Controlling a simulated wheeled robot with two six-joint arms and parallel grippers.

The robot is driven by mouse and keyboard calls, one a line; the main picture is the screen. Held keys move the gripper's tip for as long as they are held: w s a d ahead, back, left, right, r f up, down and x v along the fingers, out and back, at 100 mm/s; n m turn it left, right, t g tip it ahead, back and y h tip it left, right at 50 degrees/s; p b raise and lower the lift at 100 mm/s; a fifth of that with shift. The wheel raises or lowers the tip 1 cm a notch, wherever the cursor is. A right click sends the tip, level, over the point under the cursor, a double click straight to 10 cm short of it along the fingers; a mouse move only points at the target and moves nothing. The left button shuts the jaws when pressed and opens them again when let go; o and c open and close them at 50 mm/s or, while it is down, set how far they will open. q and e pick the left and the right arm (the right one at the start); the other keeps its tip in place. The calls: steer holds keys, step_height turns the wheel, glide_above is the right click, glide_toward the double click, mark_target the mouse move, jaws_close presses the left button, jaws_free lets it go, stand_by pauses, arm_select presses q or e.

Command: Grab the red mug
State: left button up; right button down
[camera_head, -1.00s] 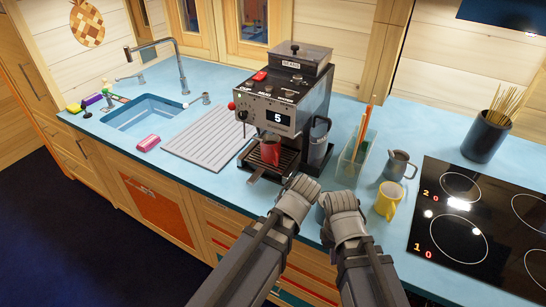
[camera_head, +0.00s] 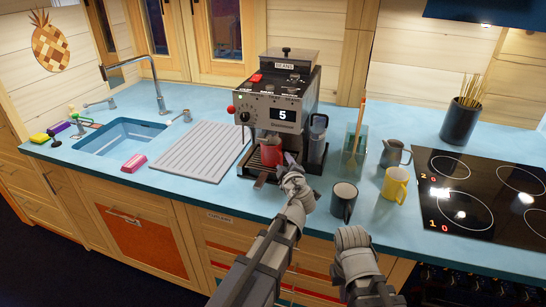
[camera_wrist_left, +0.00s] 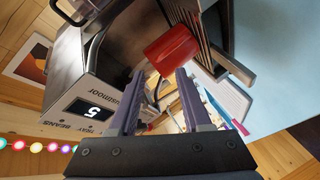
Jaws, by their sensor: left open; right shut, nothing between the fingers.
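The red mug (camera_head: 271,153) stands on the drip tray of the coffee machine (camera_head: 276,100), below its front panel. In the left wrist view the red mug (camera_wrist_left: 171,55) is just beyond the fingertips, nearer the right finger. My left gripper (camera_head: 286,163) is open at the right side of the mug; its open jaws (camera_wrist_left: 159,78) point toward it with nothing clearly between them. Whether a finger touches the mug cannot be told. My right gripper (camera_head: 352,237) is shut and empty, low in front of the counter edge.
A dark mug (camera_head: 343,201), a yellow mug (camera_head: 396,184) and a grey pitcher (camera_head: 395,153) stand right of the machine. A glass holder (camera_head: 354,150) is behind them. A stove (camera_head: 475,200) is at the right; a ridged drainboard (camera_head: 204,153) and sink (camera_head: 125,137) are left.

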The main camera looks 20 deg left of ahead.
mark_target(280, 153)
arm_select(q)
steer(key=shift+r+b+x, duration=0.15)
steer(key=shift+b+x, duration=0.15)
steer(key=shift+x, duration=1.7)
steer(key=shift+r+b+x, duration=0.15)
steer(key=shift+b+x, duration=0.1)
steer(key=shift+x, duration=1.75)
steer(key=shift+s, duration=0.1)
jaws_close()
